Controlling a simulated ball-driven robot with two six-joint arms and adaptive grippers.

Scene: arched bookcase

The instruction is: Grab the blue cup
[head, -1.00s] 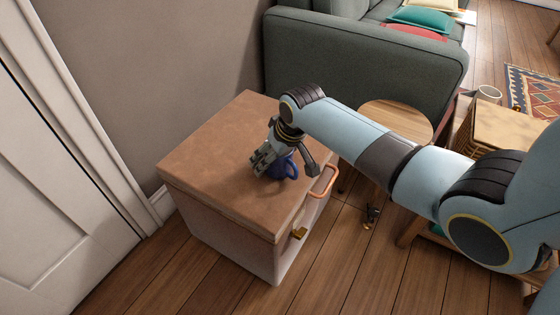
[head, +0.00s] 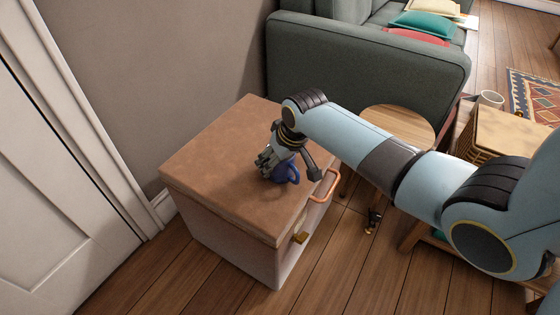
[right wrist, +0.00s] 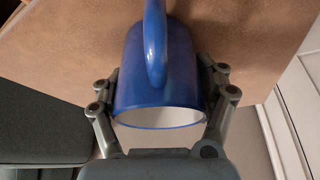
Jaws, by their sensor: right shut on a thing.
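The blue cup (head: 287,173) is on or just above the brown top of the small cabinet (head: 215,160), near its right edge. Its handle points to the right in the head view. My right gripper (head: 283,168) is shut around the cup's sides. In the right wrist view the blue cup (right wrist: 165,70) sits between the two fingers of my right gripper (right wrist: 162,95), with its white inside showing and its handle at the top. Whether its base touches the cabinet top is hard to tell. My left gripper is not in view.
A copper handle (head: 325,186) sticks out from the cabinet's front. A round wooden stool (head: 398,124) and a wicker basket (head: 505,138) stand to the right. A green sofa (head: 365,70) is behind. A white door (head: 60,200) is at left. The rest of the cabinet top is clear.

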